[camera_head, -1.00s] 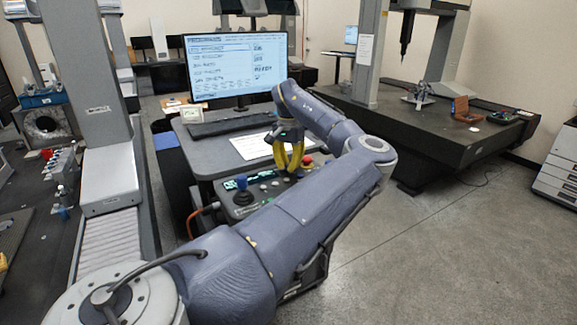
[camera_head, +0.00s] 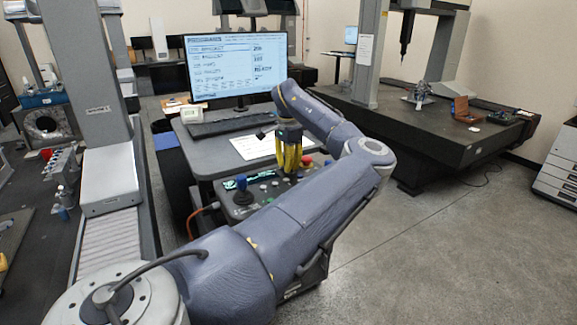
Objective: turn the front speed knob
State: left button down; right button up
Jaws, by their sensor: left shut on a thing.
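My left arm reaches across from the lower left. Its gripper (camera_head: 289,168) has yellow fingers pointing down at the panel's right part, just left of the red button. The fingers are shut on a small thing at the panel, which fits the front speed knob. The knob itself is hidden by the fingers. My right gripper is not in view.
A monitor (camera_head: 236,62), a keyboard (camera_head: 230,125) and a white sheet (camera_head: 255,146) are on the desk behind the panel. A dark granite table (camera_head: 420,130) stands at the right. A grey machine column (camera_head: 95,90) stands at the left. The floor at the right is clear.

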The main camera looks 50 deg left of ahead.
pick_arm(q)
jog(key=shift+s+f, duration=0.1)
jog(key=shift+s, duration=0.1)
jog(key=c, duration=1.5)
grip_release()
jog(key=shift+o, duration=0.2)
jog(key=shift+w+r, duration=0.1)
jog(key=shift+r, duration=0.1)
notch_tip(320, 180, up, 12)
jog(key=shift+f, duration=0.1)
